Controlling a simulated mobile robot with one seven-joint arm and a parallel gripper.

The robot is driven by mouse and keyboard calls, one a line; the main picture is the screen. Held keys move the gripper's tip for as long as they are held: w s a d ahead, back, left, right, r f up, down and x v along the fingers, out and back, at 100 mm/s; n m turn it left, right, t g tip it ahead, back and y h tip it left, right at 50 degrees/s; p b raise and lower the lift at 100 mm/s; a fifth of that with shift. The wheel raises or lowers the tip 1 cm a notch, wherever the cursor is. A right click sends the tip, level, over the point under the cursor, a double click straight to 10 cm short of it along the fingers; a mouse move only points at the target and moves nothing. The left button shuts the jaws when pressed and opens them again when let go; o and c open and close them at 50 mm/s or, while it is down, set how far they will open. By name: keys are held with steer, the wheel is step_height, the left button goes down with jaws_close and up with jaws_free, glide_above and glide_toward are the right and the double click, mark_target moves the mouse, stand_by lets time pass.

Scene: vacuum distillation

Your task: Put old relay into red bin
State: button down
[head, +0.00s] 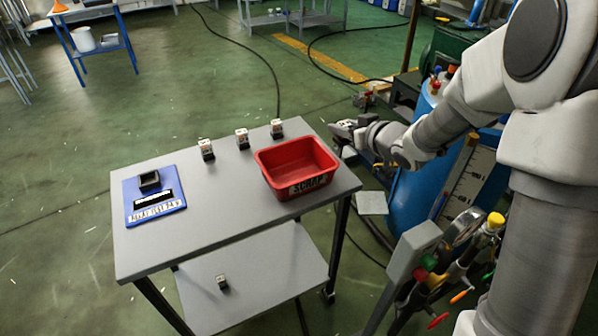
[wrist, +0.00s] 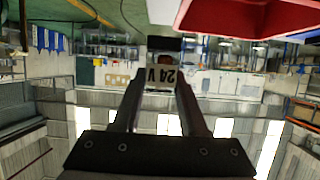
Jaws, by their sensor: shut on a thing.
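My gripper (head: 343,128) is at the far right corner of the grey cart, just beyond and to the right of the red bin. In the wrist view my gripper (wrist: 162,78) is shut on a small relay with a dark end and a pale face marked "24 V" (wrist: 164,72). The relay is hard to make out in the head view. The red bin (head: 295,167), labelled SCRAP, stands on the cart's right end and looks empty. Its red wall also shows at the upper right of the wrist view (wrist: 225,18), apart from the relay.
Three similar relays stand along the cart top's (head: 225,205) back edge: left (head: 206,149), middle (head: 242,138) and right (head: 277,128). A blue panel (head: 134,186) with a black socket (head: 149,181) lies at left. Another relay (head: 222,282) sits on the lower shelf. A blue tank (head: 412,205) stands at right.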

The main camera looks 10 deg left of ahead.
steer(key=shift+w+r, duration=0.15)
steer(key=shift+w, duration=0.2)
steer(key=shift+w+a, duration=0.15)
steer(key=b, duration=0.5)
glide_above(296, 178)
step_height(296, 178, down, 7)
steer(key=shift+r, duration=0.1)
steer(key=shift+w+f+b, duration=0.1)
steer(key=shift+f+b, duration=0.7)
steer(key=shift+f, duration=1.15)
steer(key=shift+f, duration=0.15)
steer(key=shift+c, duration=2.2)
jaws_free()
